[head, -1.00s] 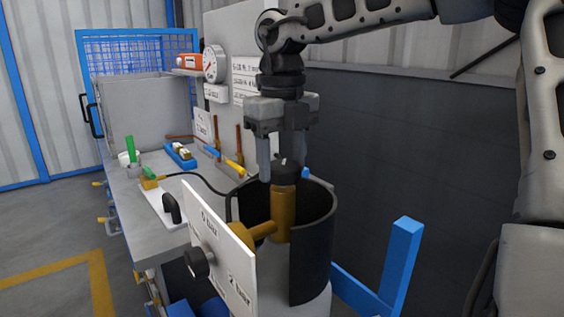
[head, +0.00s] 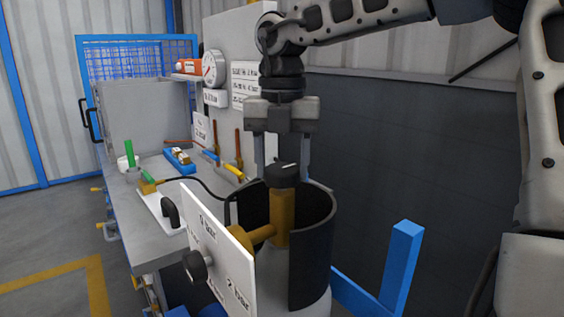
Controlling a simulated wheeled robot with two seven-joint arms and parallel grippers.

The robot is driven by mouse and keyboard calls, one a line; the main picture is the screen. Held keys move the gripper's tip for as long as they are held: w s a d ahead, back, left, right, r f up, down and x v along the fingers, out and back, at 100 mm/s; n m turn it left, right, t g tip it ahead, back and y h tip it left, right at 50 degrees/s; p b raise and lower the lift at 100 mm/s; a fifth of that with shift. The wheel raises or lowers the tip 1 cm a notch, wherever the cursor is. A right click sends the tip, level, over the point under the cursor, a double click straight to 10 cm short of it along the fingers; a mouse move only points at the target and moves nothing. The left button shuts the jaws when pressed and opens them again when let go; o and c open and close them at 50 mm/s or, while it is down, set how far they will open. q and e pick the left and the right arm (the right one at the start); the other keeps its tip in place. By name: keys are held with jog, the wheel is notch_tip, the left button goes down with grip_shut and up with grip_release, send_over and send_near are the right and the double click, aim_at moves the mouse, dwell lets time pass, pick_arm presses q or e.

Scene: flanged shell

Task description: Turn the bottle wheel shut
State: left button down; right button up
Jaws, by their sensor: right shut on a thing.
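The bottle wheel (head: 282,176) is a black knob with a small pale mark on top. It sits on the upright brass valve (head: 281,215) at the top of the bottle. The bottle (head: 275,275) is a grey cylinder, with a dark, open-fronted collar (head: 312,245) around the valve. My right gripper (head: 282,172) points straight down from above, with one finger on each side of the wheel, shut on it. My left gripper is not in view.
A white panel (head: 222,250) with a black knob (head: 195,266) stands in front of the valve. The grey workbench (head: 130,215) at left carries tools, and a round gauge (head: 213,68) hangs behind. A blue post (head: 402,268) stands right of the bottle.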

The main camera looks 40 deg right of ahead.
aim_at(282, 168)
dwell(0.6)
jog(key=o, duration=1)
jog(key=shift+r, duration=0.1)
notch_tip(282, 168, up, 16)
jog(key=p, duration=0.3)
